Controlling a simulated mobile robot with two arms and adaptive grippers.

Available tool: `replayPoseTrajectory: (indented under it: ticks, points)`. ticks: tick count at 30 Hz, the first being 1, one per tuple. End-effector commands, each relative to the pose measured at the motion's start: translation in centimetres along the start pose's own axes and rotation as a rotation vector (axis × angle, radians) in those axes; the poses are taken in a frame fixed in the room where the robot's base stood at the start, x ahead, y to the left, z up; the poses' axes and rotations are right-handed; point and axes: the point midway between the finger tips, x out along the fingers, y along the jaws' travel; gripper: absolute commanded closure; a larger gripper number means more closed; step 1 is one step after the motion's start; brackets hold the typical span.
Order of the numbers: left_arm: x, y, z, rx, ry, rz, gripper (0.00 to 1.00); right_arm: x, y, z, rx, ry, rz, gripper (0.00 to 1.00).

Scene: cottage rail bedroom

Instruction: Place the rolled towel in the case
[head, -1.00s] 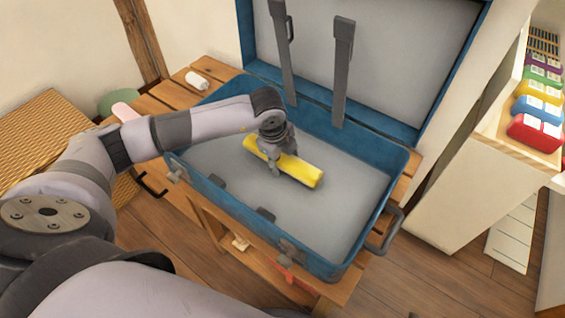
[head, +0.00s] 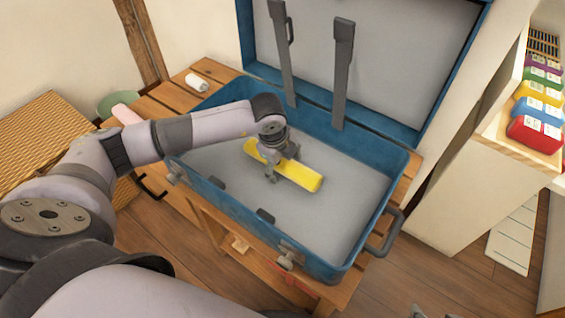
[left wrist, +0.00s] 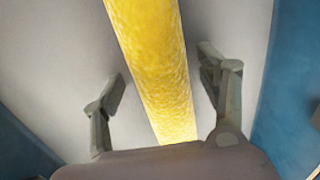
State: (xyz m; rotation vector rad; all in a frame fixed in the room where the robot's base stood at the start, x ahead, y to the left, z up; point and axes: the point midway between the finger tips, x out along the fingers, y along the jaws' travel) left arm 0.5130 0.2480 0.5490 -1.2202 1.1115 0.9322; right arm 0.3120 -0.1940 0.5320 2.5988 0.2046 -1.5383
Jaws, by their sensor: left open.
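The yellow rolled towel (head: 302,177) lies inside the open blue case (head: 335,262), on its grey floor. My left gripper (head: 281,167) is over the towel, inside the case. In the left wrist view the towel (left wrist: 155,65) runs between the open fingers of my left gripper (left wrist: 163,76), with a gap on each side. The gripper hides part of the towel. A small grey piece at the bottom edge of the head view seems to be my right gripper (head: 430,312); its fingers are mostly cut off.
The case stands on a wooden slatted table (head: 172,100), its lid (head: 395,50) raised at the back. A small white roll (head: 197,82) lies on the table's back left. A wicker chest (head: 40,135) is at left. A shelf with coloured items (head: 535,133) is at right.

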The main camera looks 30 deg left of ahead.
Motion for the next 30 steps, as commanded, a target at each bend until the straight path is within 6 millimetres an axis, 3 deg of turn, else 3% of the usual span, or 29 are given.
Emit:
replayPoseTrajectory:
  ticks: [8,11,16,24,30]
  points:
    - [-0.1,0.0,0.0,0.0,0.0,0.0,0.32,-0.1,0.0,0.1,0.0,-0.004,0.0,0.6]
    - [-0.6,-0.1,0.0,0.0,0.0,-0.001,0.32,-0.3,0.0,1.0,0.001,-0.049,-0.001,0.6]
    - [-3.1,-0.2,0.0,0.001,0.0,-0.003,0.32,-1.4,0.3,4.3,0.006,-0.196,0.005,0.6]
    - [-9.2,-0.2,0.0,0.0,0.0,-0.003,0.32,-2.6,0.4,3.5,0.006,-0.194,0.007,0.6]
    - [-11.7,-0.1,0.0,0.001,0.0,-0.002,0.32,-2.8,0.4,3.3,0.006,-0.193,0.007,0.6]
